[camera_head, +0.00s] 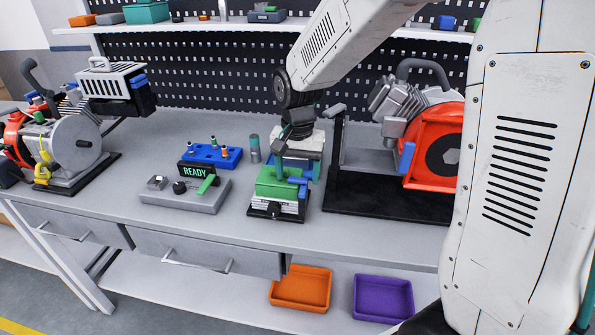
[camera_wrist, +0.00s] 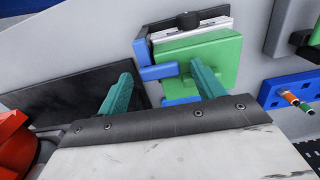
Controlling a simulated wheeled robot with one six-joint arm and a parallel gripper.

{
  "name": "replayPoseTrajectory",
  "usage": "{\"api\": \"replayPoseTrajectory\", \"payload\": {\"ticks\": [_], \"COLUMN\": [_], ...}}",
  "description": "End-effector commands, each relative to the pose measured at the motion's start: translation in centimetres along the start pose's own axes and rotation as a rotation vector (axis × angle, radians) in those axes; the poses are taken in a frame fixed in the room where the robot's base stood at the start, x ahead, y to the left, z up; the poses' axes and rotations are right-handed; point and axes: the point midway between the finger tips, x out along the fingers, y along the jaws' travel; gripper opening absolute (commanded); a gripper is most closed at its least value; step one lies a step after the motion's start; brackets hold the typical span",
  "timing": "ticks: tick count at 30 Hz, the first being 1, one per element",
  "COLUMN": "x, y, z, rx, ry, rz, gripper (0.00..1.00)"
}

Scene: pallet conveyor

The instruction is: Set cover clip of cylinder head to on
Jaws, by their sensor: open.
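The cylinder head (camera_head: 276,208) stands on the bench as a finned grey block on a dark base, with a green cover (camera_head: 276,182) on top. A blue cover clip (camera_head: 304,187) sits at the cover's right side. In the wrist view the green cover (camera_wrist: 205,60) is below my gripper, and the blue clip (camera_wrist: 158,72) lies along its left edge. My gripper (camera_wrist: 163,82) is open, with teal fingers apart on either side of the clip's lower end. The right finger overlaps the cover in the picture; I cannot tell whether it touches. In the head view my gripper (camera_head: 298,165) hides the cover's far part.
A grey control box with a READY display (camera_head: 195,170) and a blue holder with small parts (camera_head: 212,155) stand left. A red-orange engine (camera_head: 432,150) on a black base stands close right. Another engine (camera_head: 75,145) is far left. The front bench strip is clear.

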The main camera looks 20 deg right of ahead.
Motion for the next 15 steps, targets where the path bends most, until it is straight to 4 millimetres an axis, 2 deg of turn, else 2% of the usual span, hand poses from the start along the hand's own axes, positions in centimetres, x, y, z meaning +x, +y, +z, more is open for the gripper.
{"api": "replayPoseTrajectory", "payload": {"ticks": [5,15], "x": [-1.4,-6.8], "y": [-0.1,-0.1], "z": [-0.1,0.0], "rx": [0.000,0.000], "ry": [0.003,0.003], "rz": [-0.002,-0.002], "gripper": [0.67,0.67]}}
